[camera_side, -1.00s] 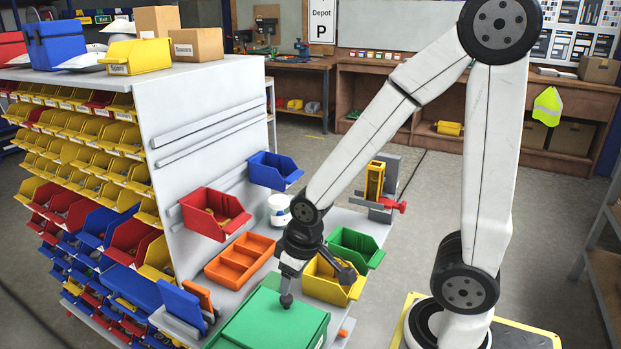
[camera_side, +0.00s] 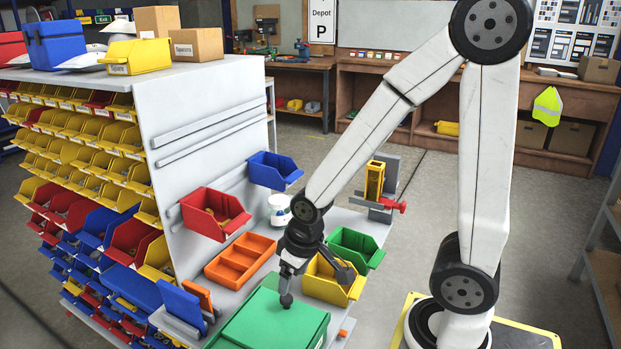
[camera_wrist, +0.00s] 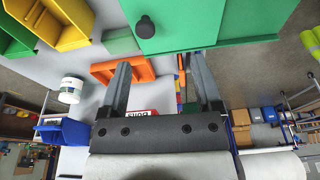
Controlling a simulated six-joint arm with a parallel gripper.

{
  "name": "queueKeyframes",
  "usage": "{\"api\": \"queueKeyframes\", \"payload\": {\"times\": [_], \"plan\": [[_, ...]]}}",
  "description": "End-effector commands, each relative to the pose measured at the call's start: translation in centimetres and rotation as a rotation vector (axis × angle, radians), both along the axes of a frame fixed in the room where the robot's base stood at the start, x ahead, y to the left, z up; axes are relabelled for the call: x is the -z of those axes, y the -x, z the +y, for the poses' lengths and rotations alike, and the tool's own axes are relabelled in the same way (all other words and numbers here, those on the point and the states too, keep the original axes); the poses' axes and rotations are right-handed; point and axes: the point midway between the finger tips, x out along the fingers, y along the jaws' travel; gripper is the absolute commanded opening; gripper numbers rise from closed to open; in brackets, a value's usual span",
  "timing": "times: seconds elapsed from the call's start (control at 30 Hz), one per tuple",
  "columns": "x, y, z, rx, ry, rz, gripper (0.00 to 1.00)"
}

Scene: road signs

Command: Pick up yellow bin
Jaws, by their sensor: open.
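The yellow bin (camera_side: 331,281) sits on the workbench, just right of and partly behind my gripper (camera_side: 300,264) in the side view. Part of its left side is hidden by the gripper. In the wrist view a yellow bin (camera_wrist: 64,22) shows at the upper left, cut by the top edge. My gripper also shows in the wrist view (camera_wrist: 161,64), its two fingers apart with nothing held between them. In the side view the gripper is low over the bench, by the green box (camera_side: 268,325) with a dark knob; its fingertips are hard to make out.
A green bin (camera_side: 354,248) stands right behind the yellow bin. An orange tray (camera_side: 240,260) lies to the left, with a white tub (camera_side: 279,209) behind it. Red (camera_side: 213,212) and blue (camera_side: 273,170) bins hang on the panel. Another yellow bin (camera_side: 137,57) is on the shelf top.

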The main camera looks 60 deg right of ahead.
Motion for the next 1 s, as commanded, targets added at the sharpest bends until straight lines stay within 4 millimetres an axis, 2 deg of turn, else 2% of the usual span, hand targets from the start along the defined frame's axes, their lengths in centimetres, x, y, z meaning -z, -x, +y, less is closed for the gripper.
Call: {"api": "queueKeyframes", "payload": {"times": [0.17, 0.47, 0.7, 0.8, 1.0], "plan": [[1.3, -0.2, -2.9, 0.190, -0.022, 0.031, 0.82], [5.0, 0.7, -10.5, 0.691, -0.079, 0.095, 0.82], [8.4, 3.3, -16.2, 1.105, -0.128, 0.141, 0.82], [9.7, 4.5, -18.0, 1.252, -0.145, 0.156, 0.82], [11.2, 6.3, -20.1, 1.433, -0.166, 0.174, 0.82]]}}
